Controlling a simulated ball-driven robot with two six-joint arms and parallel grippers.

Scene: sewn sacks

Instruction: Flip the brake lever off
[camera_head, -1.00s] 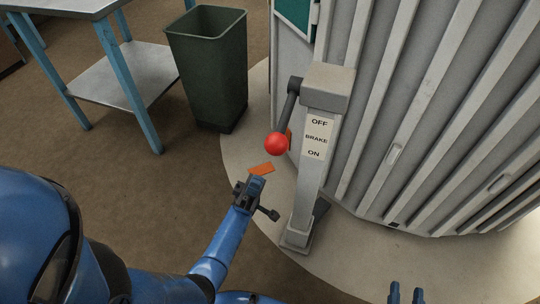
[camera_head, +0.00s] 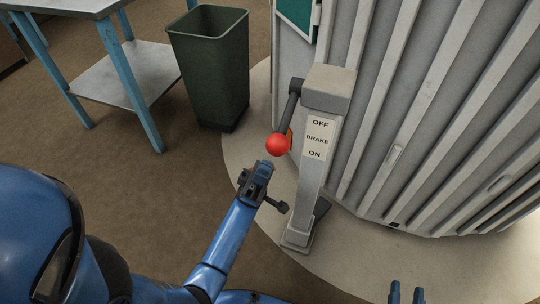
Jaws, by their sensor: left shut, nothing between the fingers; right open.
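The brake lever (camera_head: 288,112) is a dark arm with a red ball knob (camera_head: 277,145) on a grey post (camera_head: 310,190). It hangs down from its pivot, with the knob near the ON end of the label (camera_head: 317,139), which reads OFF, BRAKE, ON from top to bottom. My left gripper (camera_head: 264,164) is shut and empty, its tip just below and left of the knob; I cannot tell whether they touch. My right gripper (camera_head: 406,292) shows only as two blue fingertips, open, at the bottom edge.
A grey ribbed metal wall (camera_head: 430,120) stands close behind and right of the post. A dark green bin (camera_head: 212,75) and a blue-legged table (camera_head: 125,83) stand at the left. Brown floor (camera_head: 150,185) is free between the bin and my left arm.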

